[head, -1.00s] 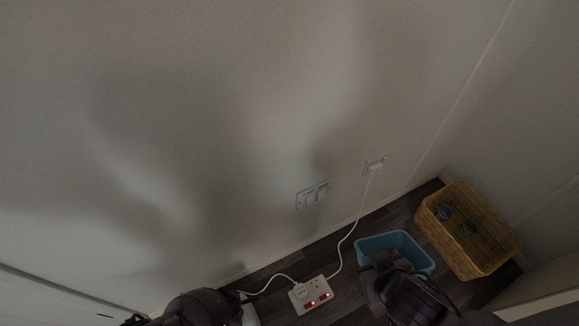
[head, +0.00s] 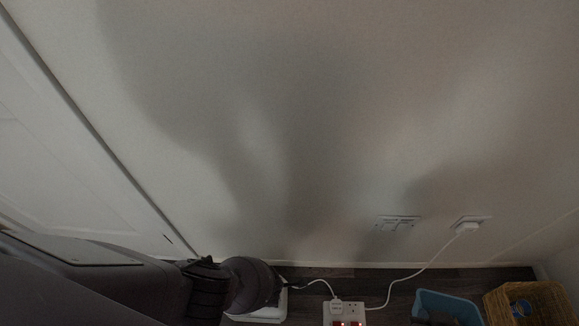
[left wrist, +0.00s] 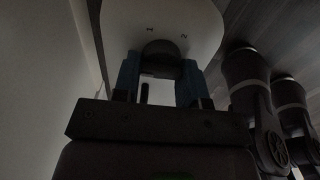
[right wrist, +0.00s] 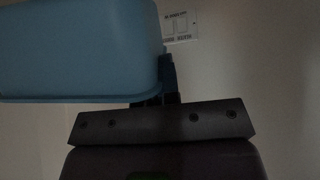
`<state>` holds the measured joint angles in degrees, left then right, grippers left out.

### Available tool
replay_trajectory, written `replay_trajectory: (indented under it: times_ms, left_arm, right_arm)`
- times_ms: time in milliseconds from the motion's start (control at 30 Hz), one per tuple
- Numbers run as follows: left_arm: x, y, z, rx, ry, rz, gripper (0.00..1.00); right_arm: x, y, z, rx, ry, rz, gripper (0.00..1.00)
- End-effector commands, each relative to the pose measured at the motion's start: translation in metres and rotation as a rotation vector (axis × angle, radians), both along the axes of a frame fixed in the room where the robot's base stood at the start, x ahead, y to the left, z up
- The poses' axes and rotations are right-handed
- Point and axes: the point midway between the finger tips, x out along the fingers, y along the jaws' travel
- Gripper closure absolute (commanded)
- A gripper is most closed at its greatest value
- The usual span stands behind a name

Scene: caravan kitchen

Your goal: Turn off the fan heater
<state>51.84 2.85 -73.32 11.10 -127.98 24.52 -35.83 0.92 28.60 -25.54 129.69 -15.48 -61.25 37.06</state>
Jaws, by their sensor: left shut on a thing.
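The fan heater (head: 262,313) is a white body on the floor at the bottom of the head view, partly hidden by my left arm. Its white body (left wrist: 160,20) fills the top middle of the left wrist view, with a dark rounded knob (left wrist: 162,55) on it. My left gripper (left wrist: 160,75) has its two bluish fingers on either side of this knob and is shut on it. My right gripper (right wrist: 165,78) looks shut, with its dark fingers close together, beside the edge of a blue bin (right wrist: 75,50).
A white power strip (head: 343,312) with red lit switches lies right of the heater, its cable running to a wall socket (head: 468,224). The blue bin also shows in the head view (head: 450,302), beside a wicker basket (head: 545,300). The wall stands close behind.

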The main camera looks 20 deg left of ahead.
Motion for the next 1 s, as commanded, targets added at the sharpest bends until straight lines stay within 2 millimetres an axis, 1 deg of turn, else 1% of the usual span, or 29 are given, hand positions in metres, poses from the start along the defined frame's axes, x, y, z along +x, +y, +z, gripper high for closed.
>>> replay_trajectory:
  times_ms: [67, 100, 233, 267, 533, 667, 767, 1000]
  left_arm:
    - [-0.001, -0.002, -0.001, -0.003, 0.001, 0.001, 0.85]
    - [-0.001, -0.002, -0.001, -0.003, 0.001, 0.001, 0.59]
    - [-0.001, -0.001, -0.001, -0.002, 0.001, 0.0, 0.4]
    - [-0.001, -0.001, 0.0, -0.002, 0.001, 0.0, 0.37]
    - [0.0, 0.0, 0.001, -0.001, 0.0, 0.0, 0.37]
    - [0.003, 0.0, 0.009, 0.0, -0.005, -0.001, 0.37]
    - [0.007, -0.001, 0.021, -0.002, -0.012, -0.001, 0.37]
    - [0.009, 0.0, 0.055, -0.001, -0.016, -0.001, 0.37]
  right_arm:
    - [0.0, 0.0, 0.0, 0.0, 0.001, 0.0, 1.0]
    - [0.0, 0.0, 0.0, 0.0, 0.001, 0.0, 1.0]
    - [0.0, 0.0, 0.0, 0.0, 0.0, 0.0, 1.0]
    - [0.0, 0.0, 0.0, 0.0, 0.0, 0.0, 1.0]
    - [0.001, 0.0, 0.001, 0.0, -0.002, 0.0, 1.0]
    - [0.005, 0.0, 0.011, 0.0, -0.02, 0.0, 1.0]
    - [0.011, 0.0, 0.026, 0.0, -0.048, 0.0, 1.0]
    - [0.029, 0.0, 0.074, 0.0, -0.129, 0.0, 1.0]
